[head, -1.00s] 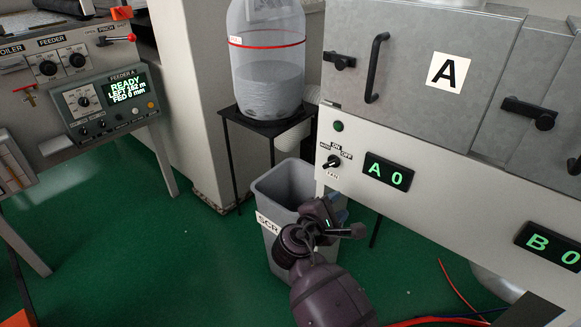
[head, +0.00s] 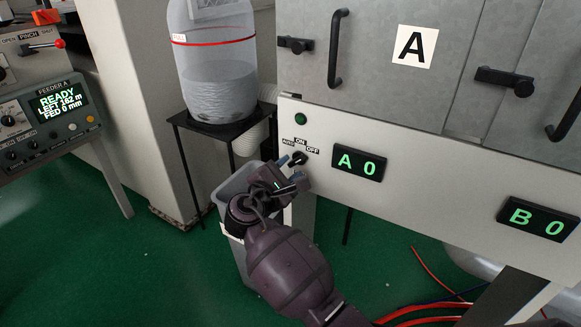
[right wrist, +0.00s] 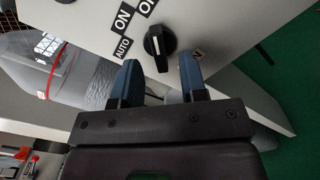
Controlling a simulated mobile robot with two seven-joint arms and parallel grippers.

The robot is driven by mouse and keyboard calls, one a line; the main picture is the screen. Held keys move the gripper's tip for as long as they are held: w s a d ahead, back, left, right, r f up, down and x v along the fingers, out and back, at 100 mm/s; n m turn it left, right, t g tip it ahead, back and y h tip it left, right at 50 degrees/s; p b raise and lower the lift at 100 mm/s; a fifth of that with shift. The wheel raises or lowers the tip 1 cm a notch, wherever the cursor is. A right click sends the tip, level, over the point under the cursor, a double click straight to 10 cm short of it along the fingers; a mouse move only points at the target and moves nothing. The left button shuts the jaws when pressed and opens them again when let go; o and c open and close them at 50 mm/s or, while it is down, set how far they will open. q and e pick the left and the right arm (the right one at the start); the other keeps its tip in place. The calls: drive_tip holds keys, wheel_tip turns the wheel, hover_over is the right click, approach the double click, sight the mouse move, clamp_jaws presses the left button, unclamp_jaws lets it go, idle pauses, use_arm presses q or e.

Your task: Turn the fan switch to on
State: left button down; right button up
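The fan switch (head: 298,158) is a black rotary knob on the pale panel, with AUTO, ON and OFF labels around it. It also shows in the right wrist view (right wrist: 158,45), where its long handle lines up roughly with the OFF label (right wrist: 148,5). My right gripper (head: 291,166) is just below and in front of the knob in the head view. In the right wrist view its two blue fingers (right wrist: 158,72) are apart, with the knob showing beyond the gap between them. They do not appear closed on it. My left gripper is not in view.
A green button (head: 300,119) is above the switch, and the A 0 display (head: 358,164) is to its right. A grey bin (head: 238,186) stands below, partly behind my right arm. A large clear container (head: 212,75) sits on a black stand (head: 226,131) at the left.

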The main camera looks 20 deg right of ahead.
drive_tip(key=shift+x, duration=0.8)
drive_tip(key=shift+w+d, duration=0.2)
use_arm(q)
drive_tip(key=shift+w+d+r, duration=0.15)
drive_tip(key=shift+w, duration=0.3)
use_arm(e)
drive_tip(key=shift+c, duration=0.4)
clamp_jaws()
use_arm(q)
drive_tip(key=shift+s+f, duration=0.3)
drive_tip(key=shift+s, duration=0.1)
